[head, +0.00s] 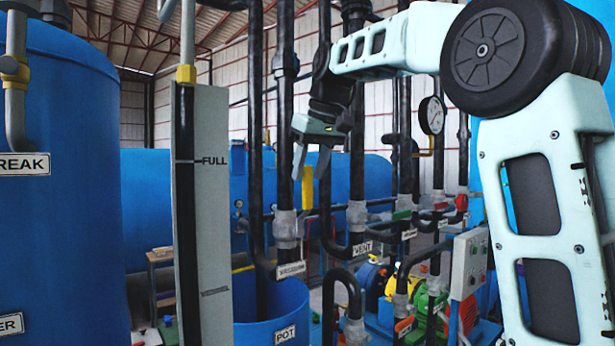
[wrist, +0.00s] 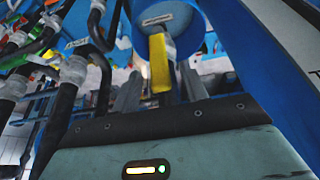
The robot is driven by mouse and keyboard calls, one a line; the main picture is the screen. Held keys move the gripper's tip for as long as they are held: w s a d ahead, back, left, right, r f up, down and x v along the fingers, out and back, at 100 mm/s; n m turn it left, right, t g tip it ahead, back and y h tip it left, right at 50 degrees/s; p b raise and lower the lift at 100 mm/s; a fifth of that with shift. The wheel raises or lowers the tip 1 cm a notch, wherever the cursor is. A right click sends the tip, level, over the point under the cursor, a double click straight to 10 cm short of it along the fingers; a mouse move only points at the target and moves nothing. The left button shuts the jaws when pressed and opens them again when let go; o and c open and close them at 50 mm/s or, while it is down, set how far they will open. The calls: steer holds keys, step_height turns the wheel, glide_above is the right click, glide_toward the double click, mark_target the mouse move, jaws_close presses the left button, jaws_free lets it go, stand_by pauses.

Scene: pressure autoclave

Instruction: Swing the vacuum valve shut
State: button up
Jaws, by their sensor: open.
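The vacuum valve has a yellow lever handle (head: 307,187) that stands upright just below my gripper in the head view. Its grey body (head: 286,226) sits on a dark pipe, above a small label that appears to read VACUUM (head: 291,270). My gripper (head: 311,160) is open and points down at the handle. In the wrist view the yellow handle (wrist: 160,63) lies ahead between the two fingers of my gripper (wrist: 161,92). The fingers are on either side of it with nothing clearly held. I cannot tell whether they touch it.
Dark vertical pipes stand close around the handle. The VENT valve (head: 357,216) is just right of it. A pressure gauge (head: 432,115) hangs farther right. The blue POT tank (head: 254,335) is below, and a level board marked FULL (head: 212,220) stands to the left.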

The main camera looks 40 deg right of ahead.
mark_target(304, 201)
steer(key=shift+x, duration=1.15)
jaws_close()
